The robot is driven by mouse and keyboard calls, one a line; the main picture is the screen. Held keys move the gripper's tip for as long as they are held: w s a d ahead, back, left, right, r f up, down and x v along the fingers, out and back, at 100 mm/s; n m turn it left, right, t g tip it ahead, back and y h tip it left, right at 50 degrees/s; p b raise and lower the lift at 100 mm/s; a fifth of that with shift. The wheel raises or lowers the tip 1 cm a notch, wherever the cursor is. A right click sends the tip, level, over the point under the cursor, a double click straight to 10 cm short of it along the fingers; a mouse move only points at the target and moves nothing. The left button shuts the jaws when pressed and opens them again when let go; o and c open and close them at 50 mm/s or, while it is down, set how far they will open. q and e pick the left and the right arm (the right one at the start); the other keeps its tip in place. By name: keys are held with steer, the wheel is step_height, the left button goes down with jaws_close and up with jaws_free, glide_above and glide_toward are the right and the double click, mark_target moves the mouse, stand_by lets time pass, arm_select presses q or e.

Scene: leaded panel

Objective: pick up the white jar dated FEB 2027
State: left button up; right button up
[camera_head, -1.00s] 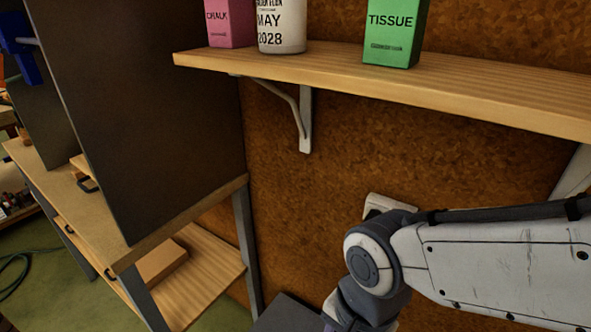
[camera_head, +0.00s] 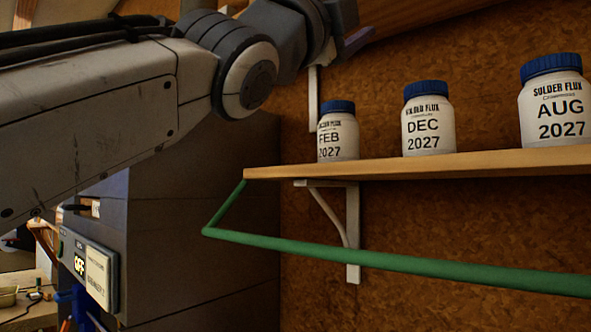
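The white jar dated FEB 2027 (camera_head: 338,138) stands upright on a wooden shelf (camera_head: 400,167), near the shelf's left end. It has a blue lid and black print. My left arm (camera_head: 110,100) crosses the upper left and runs out of the top edge, above and left of this jar; no fingers of my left gripper can be made out. My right gripper is not in view.
Similar blue-lidded jars marked DEC 2027 (camera_head: 428,125) and AUG 2027 (camera_head: 554,105) stand to the right, with gaps between them. A green rail (camera_head: 400,262) runs in front of and below the shelf. A grey cabinet (camera_head: 200,225) stands at left.

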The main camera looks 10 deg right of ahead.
mark_target(329, 138)
arm_select(q)
steer(key=w+a+f+n+y, duration=0.1)
steer(key=w+f+n+y, duration=0.1)
steer(key=f+n, duration=0.3)
steer(key=w+a+f+n+y+p, duration=0.1)
steer(key=w+f+n+y, duration=0.2)
steer(key=n, duration=0.8)
steer(key=w+a+f+n+y+p, duration=0.1)
steer(key=w+f+n+y, duration=0.1)
steer(key=f+n+y, duration=0.3)
steer(key=shift+w+a+f+n, duration=0.2)
steer(key=shift+f+n, duration=0.3)
steer(key=shift+n, duration=0.35)
steer(key=shift+w+a+f+n, duration=0.15)
steer(key=shift+f+n, duration=0.35)
steer(key=shift+n, duration=0.35)
steer(key=shift+w+d+f+n+y, duration=0.15)
steer(key=shift+f+n+y, duration=0.15)
steer(key=shift+n, duration=0.1)
steer(key=p+x, duration=0.3)
steer(key=x, duration=0.2)
steer(key=shift+f, duration=0.1)
steer(key=p+x, duration=0.3)
steer(key=x, duration=0.1)
steer(key=shift+d, duration=0.1)
steer(key=shift+w+d, duration=0.3)
steer(key=shift+w, duration=0.1)
steer(key=c, duration=1.3)
steer(key=shift+c, duration=1.2)
